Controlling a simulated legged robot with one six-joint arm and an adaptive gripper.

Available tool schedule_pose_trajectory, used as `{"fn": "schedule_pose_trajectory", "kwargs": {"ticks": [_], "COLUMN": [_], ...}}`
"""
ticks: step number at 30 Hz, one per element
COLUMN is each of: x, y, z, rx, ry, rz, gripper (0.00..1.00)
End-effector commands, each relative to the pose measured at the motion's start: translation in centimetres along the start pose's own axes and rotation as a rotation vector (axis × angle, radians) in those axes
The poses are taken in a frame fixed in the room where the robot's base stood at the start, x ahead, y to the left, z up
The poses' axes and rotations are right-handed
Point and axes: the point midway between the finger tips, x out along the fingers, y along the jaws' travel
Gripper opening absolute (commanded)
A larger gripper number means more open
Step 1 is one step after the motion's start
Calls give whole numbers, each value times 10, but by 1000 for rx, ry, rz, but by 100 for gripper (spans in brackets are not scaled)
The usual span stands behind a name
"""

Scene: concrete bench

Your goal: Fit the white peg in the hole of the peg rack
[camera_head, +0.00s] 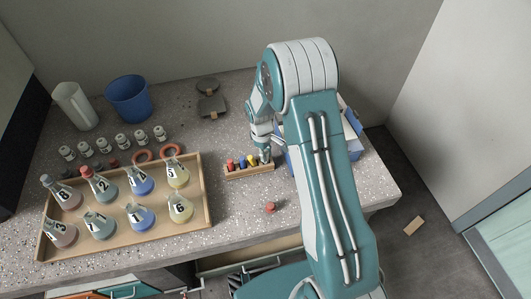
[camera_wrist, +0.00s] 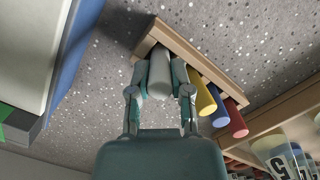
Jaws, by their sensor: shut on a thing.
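My gripper (camera_wrist: 160,85) is shut on the white peg (camera_wrist: 159,72), with one finger on each side of it. The peg looks pale grey in the wrist view, and its far end meets the wooden peg rack (camera_wrist: 152,33) at the rack's end beside the yellow peg. How deep it sits in the hole is hidden. The yellow peg (camera_wrist: 204,98), blue peg (camera_wrist: 219,115) and red peg (camera_wrist: 236,122) stand in a row in the rack. In the head view the rack (camera_head: 250,174) lies on the bench, with my gripper (camera_head: 263,157) over its right end.
A wooden tray (camera_head: 207,190) with several numbered flasks stands left of the rack. A blue box (camera_head: 352,118) is close on the right, partly behind my arm. A small red stopper (camera_head: 270,207) lies in front. A blue bucket (camera_head: 128,98) and white beaker (camera_head: 75,105) stand behind.

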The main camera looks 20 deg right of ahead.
Motion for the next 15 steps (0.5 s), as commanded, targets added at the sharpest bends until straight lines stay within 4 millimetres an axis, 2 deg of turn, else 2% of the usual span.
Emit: {"fn": "schedule_pose_trajectory", "kwargs": {"ticks": [10, 11, 12, 13, 15], "x": [6, 5, 5, 5, 5], "y": [0, 0, 0, 0, 0], "z": [-1, -1, -1, -1, -1], "rx": [0, 0, 0, 0, 0], "ry": [0, 0, 0, 0, 0], "rz": [0, 0, 0, 0, 0], "gripper": [0, 40, 57, 66, 66]}}
